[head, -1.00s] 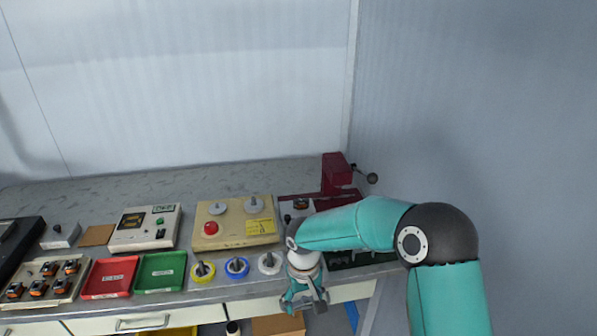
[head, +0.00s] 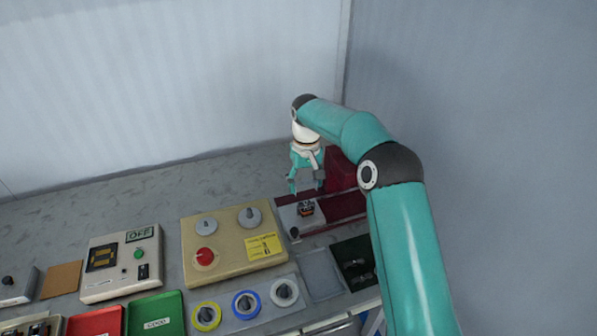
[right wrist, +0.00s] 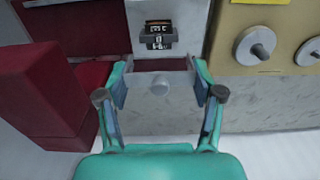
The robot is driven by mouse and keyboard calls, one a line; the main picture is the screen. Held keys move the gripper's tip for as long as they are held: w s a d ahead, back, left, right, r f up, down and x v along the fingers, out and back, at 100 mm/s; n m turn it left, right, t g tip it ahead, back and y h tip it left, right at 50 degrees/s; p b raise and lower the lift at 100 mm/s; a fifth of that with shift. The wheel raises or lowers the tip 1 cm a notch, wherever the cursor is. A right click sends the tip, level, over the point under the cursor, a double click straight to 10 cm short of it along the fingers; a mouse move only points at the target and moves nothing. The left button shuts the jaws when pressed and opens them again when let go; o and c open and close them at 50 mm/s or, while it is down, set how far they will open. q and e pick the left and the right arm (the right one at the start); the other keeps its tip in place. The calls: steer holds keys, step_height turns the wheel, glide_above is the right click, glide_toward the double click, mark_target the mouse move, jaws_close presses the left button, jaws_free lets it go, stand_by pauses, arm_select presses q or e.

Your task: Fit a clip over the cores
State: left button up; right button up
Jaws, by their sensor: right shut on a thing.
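My right gripper (head: 306,184) hangs over the back of the bench beside the dark red fixture, fingers pointing down. In the right wrist view the gripper (right wrist: 160,74) is shut on a thin grey piece with a round stub (right wrist: 160,87), which looks like the clip. It spans between the two fingers. The black and orange core part (head: 306,208) sits on the pale plate of the fixture, just in front of the gripper in the head view. It also shows in the right wrist view (right wrist: 159,36), apart from the held piece. My left gripper is not in view.
The dark red fixture (head: 342,170) stands close to the gripper. A beige control box (head: 225,225) with a red knob is to the left. Blue, yellow and white ringed spindles (head: 246,304) line the front. Bare bench (head: 150,195) lies behind the box.

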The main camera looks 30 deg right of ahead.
mark_target(305, 203)
steer(key=shift+w+f+b, duration=0.1)
steer(key=shift+f+b, duration=0.3)
steer(key=shift+f, duration=0.05)
step_height(305, 203, down, 4)
steer(key=b, duration=0.3)
steer(key=shift+b, duration=0.35)
steer(key=shift+s, duration=0.2)
steer(key=shift+f, duration=0.15)
stand_by(0.4)
steer(key=shift+f+b, duration=0.85)
steer(key=shift+f, duration=0.8)
steer(key=shift+f, duration=0.1)
